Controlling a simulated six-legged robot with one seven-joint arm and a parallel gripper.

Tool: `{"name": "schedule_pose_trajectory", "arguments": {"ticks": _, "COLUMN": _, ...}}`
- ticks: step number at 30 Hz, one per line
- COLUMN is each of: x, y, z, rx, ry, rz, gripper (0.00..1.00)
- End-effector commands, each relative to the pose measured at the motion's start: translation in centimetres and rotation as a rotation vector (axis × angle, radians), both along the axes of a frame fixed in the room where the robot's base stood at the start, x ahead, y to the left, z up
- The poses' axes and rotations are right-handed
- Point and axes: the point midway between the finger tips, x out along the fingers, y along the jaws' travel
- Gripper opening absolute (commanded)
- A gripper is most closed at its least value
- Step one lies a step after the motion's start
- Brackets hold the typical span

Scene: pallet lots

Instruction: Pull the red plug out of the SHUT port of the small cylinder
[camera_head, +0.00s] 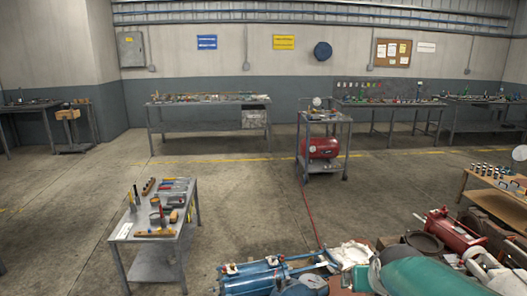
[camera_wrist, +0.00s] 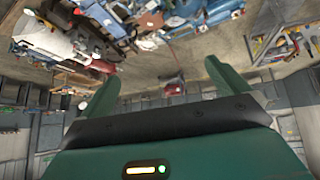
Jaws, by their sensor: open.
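I cannot make out the red plug or a port marked SHUT in either view. Blue cylinders with metal end blocks (camera_head: 258,280) lie at the bottom middle of the head view. A red cylinder (camera_head: 455,232) lies at the lower right. Which of these, if any, is the small cylinder I cannot tell. In the wrist view my gripper (camera_wrist: 160,76) has its two green fingers wide apart with nothing between them. It is away from the cluttered parts, which show upside down and small beyond it.
A small metal table (camera_head: 143,226) with tools stands at the left. A cart (camera_head: 326,118) with a red tank (camera_head: 320,148) stands farther back, a red hose running forward from it. Workbenches (camera_head: 208,101) line the back wall. The middle floor is mostly clear.

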Motion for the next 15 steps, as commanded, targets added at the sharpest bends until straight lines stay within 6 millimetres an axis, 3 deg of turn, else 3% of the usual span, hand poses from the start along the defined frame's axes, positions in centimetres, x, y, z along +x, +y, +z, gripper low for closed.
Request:
{"name": "schedule_pose_trajectory", "arguments": {"ticks": 3, "x": -3.9, "y": 2.9, "z": 1.9, "rx": 0.018, "ry": 0.028, "rz": 0.038, "gripper": 1.0}}
{"name": "schedule_pose_trajectory", "arguments": {"ticks": 9, "x": -10.6, "y": 6.5, "z": 3.4, "rx": 0.052, "ry": 0.091, "rz": 0.096, "gripper": 1.0}}
{"name": "schedule_pose_trajectory", "arguments": {"ticks": 15, "x": -14.8, "y": 8.2, "z": 3.6, "rx": 0.071, "ry": 0.136, "rz": 0.132, "gripper": 1.0}}
